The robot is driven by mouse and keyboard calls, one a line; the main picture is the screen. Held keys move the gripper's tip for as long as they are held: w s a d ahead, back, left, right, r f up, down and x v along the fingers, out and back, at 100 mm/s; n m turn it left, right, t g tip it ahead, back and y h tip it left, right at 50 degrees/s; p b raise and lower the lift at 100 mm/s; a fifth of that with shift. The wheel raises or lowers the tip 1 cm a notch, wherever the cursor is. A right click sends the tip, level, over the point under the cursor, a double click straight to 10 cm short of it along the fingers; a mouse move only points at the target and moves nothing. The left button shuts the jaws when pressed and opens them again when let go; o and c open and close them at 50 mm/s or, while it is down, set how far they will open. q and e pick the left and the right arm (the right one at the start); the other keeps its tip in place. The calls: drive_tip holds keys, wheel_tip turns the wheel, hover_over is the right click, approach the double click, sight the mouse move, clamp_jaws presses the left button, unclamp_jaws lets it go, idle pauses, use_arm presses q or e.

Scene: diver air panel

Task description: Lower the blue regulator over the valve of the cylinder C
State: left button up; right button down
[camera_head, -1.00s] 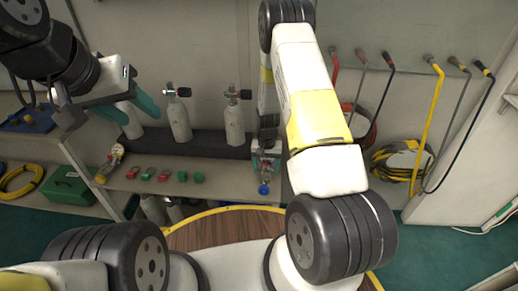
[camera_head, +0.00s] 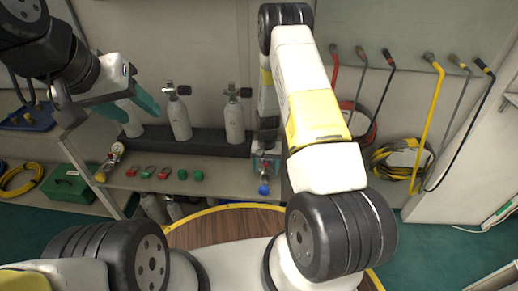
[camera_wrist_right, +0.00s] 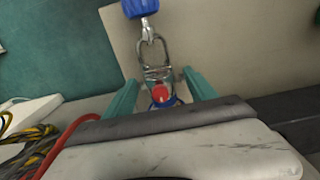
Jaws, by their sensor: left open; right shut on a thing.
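The blue regulator shows its blue knob (camera_head: 264,190) below my right gripper (camera_head: 266,163) in the head view. In the right wrist view, my right gripper (camera_wrist_right: 160,95) is shut on the regulator, with its metal yoke (camera_wrist_right: 152,52), blue knob (camera_wrist_right: 140,8) and a red button. Three pale cylinders with dark valves stand at the shelf's back: a left one (camera_head: 132,120), a middle one (camera_head: 180,120) and a right one (camera_head: 235,122). I can read no letters, so I cannot tell which is C. The regulator is right of the right cylinder, apart from it. My left gripper (camera_head: 140,92) is open, overlapping the left cylinder's top.
A gauge (camera_head: 116,150), red pieces (camera_head: 148,172) and green pieces (camera_head: 198,175) lie on the shelf (camera_head: 225,184). A dark rack (camera_head: 208,142) runs behind them. Hoses (camera_head: 428,130) hang at the right. A green box (camera_head: 70,187) stands at the lower left.

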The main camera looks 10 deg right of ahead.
sight(266, 164)
drive_tip(key=shift+f, duration=0.4)
idle(0.4)
drive_tip(key=shift+c, duration=1)
unclamp_jaws()
drive_tip(key=shift+r, duration=0.1)
wheel_tip(266, 164, up, 8)
drive_tip(key=shift+f, duration=0.2)
